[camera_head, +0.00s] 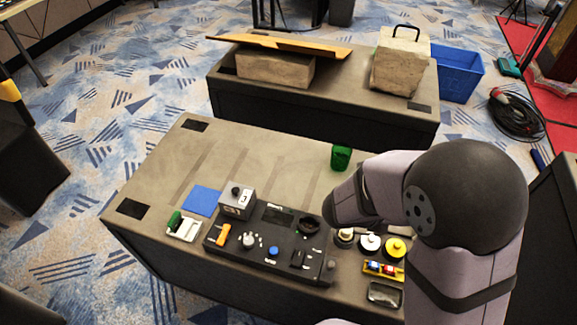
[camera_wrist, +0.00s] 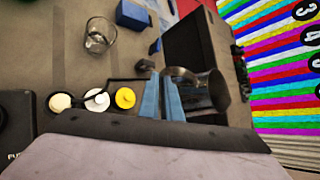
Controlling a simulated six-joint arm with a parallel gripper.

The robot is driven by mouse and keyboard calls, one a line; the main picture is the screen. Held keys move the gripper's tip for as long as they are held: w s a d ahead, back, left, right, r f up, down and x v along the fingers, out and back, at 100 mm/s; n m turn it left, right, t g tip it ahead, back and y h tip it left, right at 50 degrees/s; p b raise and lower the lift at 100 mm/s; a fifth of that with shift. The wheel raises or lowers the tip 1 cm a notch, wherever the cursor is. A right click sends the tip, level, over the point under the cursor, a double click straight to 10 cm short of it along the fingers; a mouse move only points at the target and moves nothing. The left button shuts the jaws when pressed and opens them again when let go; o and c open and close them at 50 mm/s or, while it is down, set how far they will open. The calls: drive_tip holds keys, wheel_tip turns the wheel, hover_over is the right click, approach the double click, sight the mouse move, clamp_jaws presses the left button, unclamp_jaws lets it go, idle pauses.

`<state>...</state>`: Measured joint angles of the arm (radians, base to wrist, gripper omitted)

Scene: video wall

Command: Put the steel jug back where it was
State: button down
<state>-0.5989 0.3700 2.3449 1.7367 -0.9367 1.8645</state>
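The steel jug (camera_wrist: 207,91) is in the wrist view, just right of my fingers, a shiny grey vessel lying sideways in the picture. Its curved handle runs left to my fingertips. My gripper (camera_wrist: 161,84) shows as two blue fingers close together, and they appear shut on that handle. Whether the jug touches a surface below is unclear. In the head view my arm's dark round joint and pale links cover the right end of the front table (camera_head: 265,160); the jug and my fingertips are hidden there.
A black control console (camera_head: 270,240) stands along the front table's near edge. Beside it are white and yellow round pieces (camera_head: 396,247) and a small metal tray (camera_head: 385,294). A green cup (camera_head: 341,157) stands farther back. The wrist view shows a clear glass (camera_wrist: 100,36). The table's left middle is clear.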

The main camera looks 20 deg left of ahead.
drive_tip(key=w+a+r+n+t+y, duration=0.2)
drive_tip(key=w+a+n+y, duration=0.4)
drive_tip(key=a, duration=0.7)
drive_tip(key=w+a+r+n+t+y, duration=0.1)
drive_tip(key=w+a+r+n+y, duration=0.2)
drive_tip(key=w+a, duration=0.75)
drive_tip(key=s+a+f+n+g+y, duration=0.1)
drive_tip(key=a+f+n+y, duration=0.1)
drive_tip(key=a, duration=0.5)
drive_tip(key=s+a+f+n+g+y+p, duration=0.1)
drive_tip(key=a+f+n+g+y, duration=0.1)
drive_tip(key=a+n, duration=0.5)
drive_tip(key=shift+s+a+f+n+y, duration=0.3)
drive_tip(key=shift+a+f+y, duration=0.35)
drive_tip(key=shift+y, duration=0.45)
drive_tip(key=shift+f+p, duration=0.8)
drive_tip(key=shift+f, duration=6.65)
drive_tip(key=shift+f, duration=0.2)
drive_tip(key=c, duration=2)
unclamp_jaws()
drive_tip(key=shift+d+r, duration=0.1)
drive_tip(key=shift+r, duration=0.05)
